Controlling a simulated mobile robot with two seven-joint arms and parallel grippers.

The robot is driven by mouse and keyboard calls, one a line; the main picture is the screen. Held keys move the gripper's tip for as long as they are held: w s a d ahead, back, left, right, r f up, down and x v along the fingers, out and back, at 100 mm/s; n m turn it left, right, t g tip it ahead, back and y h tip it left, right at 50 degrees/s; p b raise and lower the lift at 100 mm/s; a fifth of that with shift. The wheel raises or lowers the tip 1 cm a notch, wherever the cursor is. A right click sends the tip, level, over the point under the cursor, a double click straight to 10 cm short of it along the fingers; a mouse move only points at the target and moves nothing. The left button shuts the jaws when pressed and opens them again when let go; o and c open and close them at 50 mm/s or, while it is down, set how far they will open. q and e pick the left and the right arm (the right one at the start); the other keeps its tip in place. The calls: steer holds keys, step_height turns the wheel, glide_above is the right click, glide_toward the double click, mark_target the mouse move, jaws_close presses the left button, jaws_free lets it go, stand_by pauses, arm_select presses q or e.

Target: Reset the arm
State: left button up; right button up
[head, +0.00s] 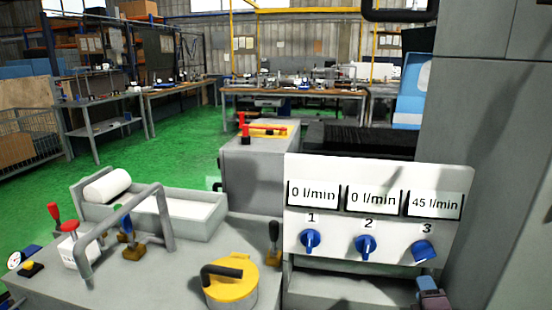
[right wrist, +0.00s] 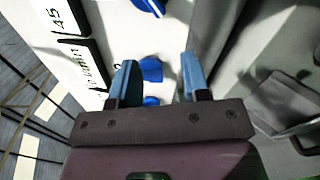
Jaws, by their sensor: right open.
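My right gripper (head: 428,284) shows at the bottom right of the head view, just below knob 3 (head: 425,252) of the white flow panel (head: 385,167). In the right wrist view the right gripper (right wrist: 158,76) has its two blue fingers apart, with nothing held between them. Behind the fingers are blue knobs, with knob 2 (right wrist: 151,70) seen in the gap. Knob 3 is turned at an angle, and its display (head: 434,204) reads 45 l/min. Knob 1 (head: 310,239) and knob 2 (head: 366,246) point downward, and their displays read 0 l/min. My left gripper is not in view.
A grey machine wall (head: 490,140) stands right of the panel. A yellow lid (head: 231,285) with a black handle, a bent grey pipe (head: 120,222) and several levers sit on the machine top at left. Green floor and workbenches (head: 290,92) lie beyond.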

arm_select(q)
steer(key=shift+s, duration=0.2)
arm_select(e)
steer(key=s+a+f+m+g+y, duration=0.1)
steer(key=s+a+f+m+g, duration=0.1)
steer(key=s, duration=0.8)
steer(key=s+a+f+m+g+y, duration=0.1)
steer(key=s+a+f+m+g, duration=0.1)
steer(key=s+a+f+m, duration=0.3)
steer(key=s+a+f+m+g+y, duration=0.1)
steer(key=s+a+f+m, duration=0.3)
steer(key=s+m, duration=0.6)
steer(key=s+f+g, duration=0.1)
steer(key=s+f, duration=0.1)
steer(key=s, duration=0.2)
steer(key=shift+s+a+f+y, duration=0.15)
steer(key=shift+s+f+y, duration=0.1)
steer(key=shift+s+y, duration=0.1)
